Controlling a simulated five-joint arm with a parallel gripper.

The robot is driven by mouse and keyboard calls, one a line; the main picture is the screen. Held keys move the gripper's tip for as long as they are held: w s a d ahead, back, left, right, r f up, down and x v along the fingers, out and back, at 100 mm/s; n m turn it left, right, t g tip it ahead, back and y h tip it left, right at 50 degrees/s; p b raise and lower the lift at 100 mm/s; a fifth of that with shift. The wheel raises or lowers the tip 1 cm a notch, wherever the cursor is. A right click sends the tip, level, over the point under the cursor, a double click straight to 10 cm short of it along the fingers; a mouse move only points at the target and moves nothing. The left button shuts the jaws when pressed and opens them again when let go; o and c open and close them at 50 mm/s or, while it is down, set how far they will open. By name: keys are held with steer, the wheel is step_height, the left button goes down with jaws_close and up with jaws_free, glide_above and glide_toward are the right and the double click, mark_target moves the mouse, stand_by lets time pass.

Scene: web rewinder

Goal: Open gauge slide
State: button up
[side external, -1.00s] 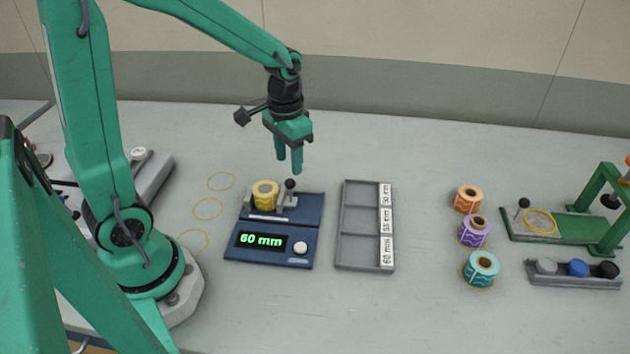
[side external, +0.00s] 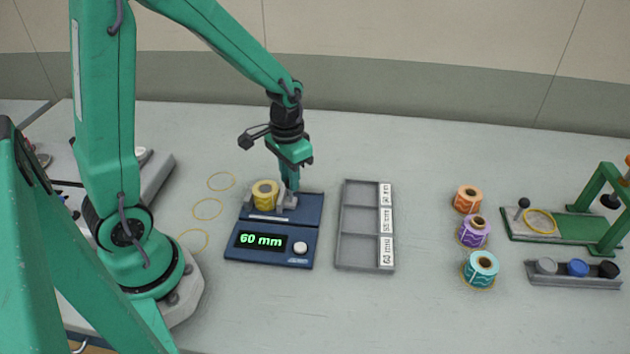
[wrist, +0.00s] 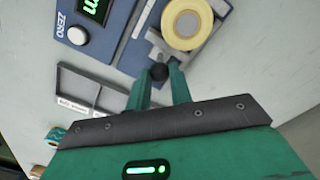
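The blue gauge (side external: 268,257) stands in front of my arm, its display (side external: 262,241) lit with "60 mm". A yellow roll (side external: 265,194) sits upright between its grey jaws; it also shows in the wrist view (wrist: 187,24). The grey slide (side external: 286,202) is on the roll's right side, close against it. Its black ball knob (wrist: 159,72) lies between my fingertips in the wrist view. My gripper (side external: 290,187) points down over the slide, and its fingers look shut on the knob. The fingers hide the knob in the side view.
A grey three-slot tray (side external: 361,225) lies empty right of the gauge. Orange (side external: 467,199), purple (side external: 473,232) and teal (side external: 481,269) rolls stand farther right. A green stand (side external: 565,225) is at the far right. Yellow rings (side external: 208,209) lie left of the gauge.

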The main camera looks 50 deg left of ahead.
jaws_close()
steer(key=shift+w+d, duration=1.1)
steer(key=o, duration=0.7)
jaws_free()
steer(key=shift+r, duration=0.15)
step_height(320, 180, up, 8)
steer(key=shift+f, duration=0.2)
steer(key=shift+s+r, duration=0.1)
